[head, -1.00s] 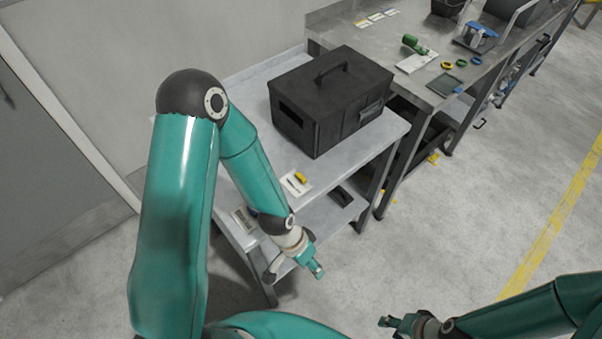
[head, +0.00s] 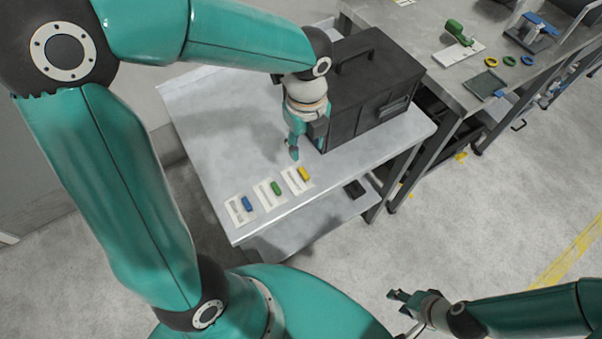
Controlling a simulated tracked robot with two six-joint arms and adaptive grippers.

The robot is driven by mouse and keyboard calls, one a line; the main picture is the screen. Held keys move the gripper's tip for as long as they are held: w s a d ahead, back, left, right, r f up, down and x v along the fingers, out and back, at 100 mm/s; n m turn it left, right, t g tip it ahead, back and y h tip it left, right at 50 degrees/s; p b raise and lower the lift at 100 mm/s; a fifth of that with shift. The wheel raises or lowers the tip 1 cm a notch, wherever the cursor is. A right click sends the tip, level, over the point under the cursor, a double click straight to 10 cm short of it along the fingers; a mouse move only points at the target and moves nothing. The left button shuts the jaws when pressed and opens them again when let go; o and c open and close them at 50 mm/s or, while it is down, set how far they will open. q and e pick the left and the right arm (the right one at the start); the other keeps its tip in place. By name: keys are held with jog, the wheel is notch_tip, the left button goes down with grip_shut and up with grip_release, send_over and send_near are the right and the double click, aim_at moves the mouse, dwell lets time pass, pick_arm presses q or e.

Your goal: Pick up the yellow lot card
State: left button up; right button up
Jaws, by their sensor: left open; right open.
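The yellow lot card (head: 292,182), a small white card with a yellow piece on it, lies flat near the front edge of the grey table. It is the rightmost card of a row of three. My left gripper (head: 307,148) points down, open and empty, just behind the yellow card and beside the black case. How high it is above the tabletop is hard to tell. My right gripper (head: 397,301) is open and empty, out over the floor at the lower right, away from the table.
A card with a green piece (head: 262,192) and one with a blue piece (head: 236,212) lie left of the yellow card. A black case (head: 370,90) stands close to my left gripper. A metal bench (head: 445,85) behind holds several small items. The table's left part is clear.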

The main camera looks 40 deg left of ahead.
pick_arm(q)
send_over(305, 173)
jog(key=f, duration=0.7)
jog(key=shift+s+d+f, duration=0.25)
jog(key=shift+s+f, duration=0.1)
jog(key=shift+f, duration=0.05)
jog(key=shift+w+a+f, duration=0.15)
jog(key=shift+w+f, duration=0.05)
jog(key=shift+f, duration=1.1)
jog(key=shift+w+a+f, duration=0.15)
jog(key=shift+f, duration=1.15)
grip_shut()
